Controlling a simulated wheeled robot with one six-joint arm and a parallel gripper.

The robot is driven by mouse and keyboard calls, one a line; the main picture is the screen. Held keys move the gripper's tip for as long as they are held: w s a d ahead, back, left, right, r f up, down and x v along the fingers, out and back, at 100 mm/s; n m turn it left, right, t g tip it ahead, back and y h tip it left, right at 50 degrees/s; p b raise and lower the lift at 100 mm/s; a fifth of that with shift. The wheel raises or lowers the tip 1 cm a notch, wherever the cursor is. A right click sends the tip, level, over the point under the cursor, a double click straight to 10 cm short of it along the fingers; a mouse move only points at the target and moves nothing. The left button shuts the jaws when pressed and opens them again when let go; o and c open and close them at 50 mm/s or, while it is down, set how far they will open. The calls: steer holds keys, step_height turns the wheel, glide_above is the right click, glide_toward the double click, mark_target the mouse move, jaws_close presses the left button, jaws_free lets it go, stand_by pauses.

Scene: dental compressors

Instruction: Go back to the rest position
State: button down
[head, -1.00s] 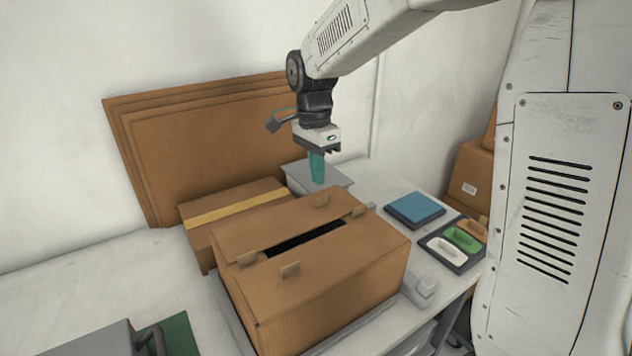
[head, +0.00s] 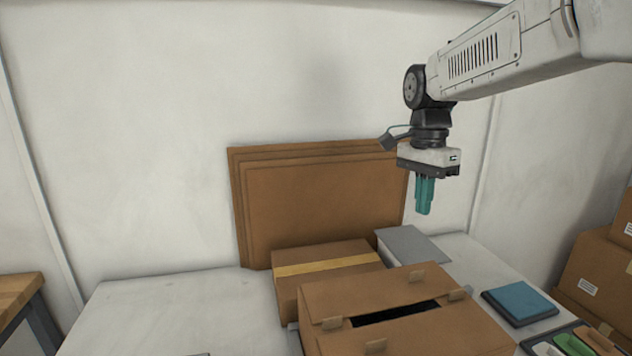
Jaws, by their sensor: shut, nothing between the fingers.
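My gripper (head: 424,208) is in the head view, right of centre, with teal fingers pointing down. The fingers are together and nothing shows between them. It hangs in the air above the work table (head: 170,310), in front of the right end of the leaning cardboard sheets. A cardboard box (head: 460,335) with a dark slot in its top stands below it. The lower part of that box is cut off by the frame edge.
A taped carton (head: 325,258) stands behind the slotted box, before the flat cardboard sheets (head: 310,200). A grey box (head: 408,246), a blue pad (head: 519,304) and a tray of coloured pieces (head: 575,342) lie to the right. Stacked cartons (head: 600,265) stand far right. The table's left side is clear.

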steer(key=s+d+f+n+t, duration=0.1)
steer(key=s+f+n, duration=0.2)
steer(key=s, duration=1.1)
steer(key=s+d+f+n+t, duration=0.1)
steer(key=s+d+f+n, duration=0.1)
steer(key=s+n, duration=0.8)
steer(key=s+f, duration=0.1)
steer(key=s, duration=0.3)
steer(key=shift+s+f+t, duration=0.2)
steer(key=shift+s+t, duration=0.1)
stand_by(1.2)
